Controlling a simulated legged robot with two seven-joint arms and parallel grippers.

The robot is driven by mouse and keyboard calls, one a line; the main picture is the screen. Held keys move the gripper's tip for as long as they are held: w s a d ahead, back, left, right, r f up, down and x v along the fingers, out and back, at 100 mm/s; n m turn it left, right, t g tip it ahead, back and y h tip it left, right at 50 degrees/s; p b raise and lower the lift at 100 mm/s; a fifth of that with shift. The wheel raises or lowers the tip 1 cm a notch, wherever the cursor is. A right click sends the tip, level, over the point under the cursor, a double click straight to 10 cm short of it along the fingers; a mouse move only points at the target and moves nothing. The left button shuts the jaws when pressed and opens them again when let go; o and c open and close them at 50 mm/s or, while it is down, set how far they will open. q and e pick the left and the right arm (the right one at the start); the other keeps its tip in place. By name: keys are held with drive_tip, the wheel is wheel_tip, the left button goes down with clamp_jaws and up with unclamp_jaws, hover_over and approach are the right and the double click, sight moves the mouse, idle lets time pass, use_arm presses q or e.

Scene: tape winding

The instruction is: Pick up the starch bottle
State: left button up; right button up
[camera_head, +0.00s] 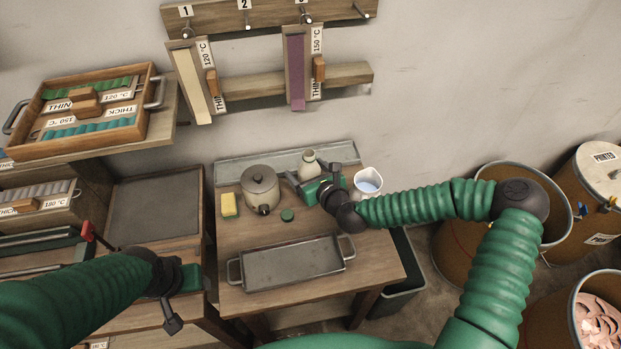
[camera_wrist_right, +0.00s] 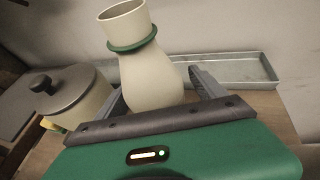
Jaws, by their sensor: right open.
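The starch bottle (camera_head: 309,164) is a cream, round-bellied bottle with an open mouth, upright at the back of the wooden table. In the right wrist view the bottle (camera_wrist_right: 150,78) shows a green ring around its neck. My right gripper (camera_head: 303,181) is open in front of it. In the right wrist view its dark fingers (camera_wrist_right: 160,92) lie one on each side of the belly; contact is not visible. The bottle's base is hidden behind the gripper body. My left gripper (camera_head: 178,290) hangs at the lower left, away from the bottle; its fingers are unclear.
A yellow sponge (camera_head: 229,205), a green lid (camera_head: 287,215) and a metal tray (camera_head: 292,264) are on the table. A shallow metal trough (camera_wrist_right: 240,70) runs behind the bottle.

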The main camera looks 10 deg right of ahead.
drive_tip(key=shift+w+a+f, duration=0.1)
drive_tip(key=shift+w+a, duration=0.05)
drive_tip(key=shift+w, duration=0.05)
drive_tip(key=shift+a, duration=0.1)
drive_tip(key=shift+c, duration=0.3)
drive_tip(key=shift+s, duration=0.1)
clamp_jaws()
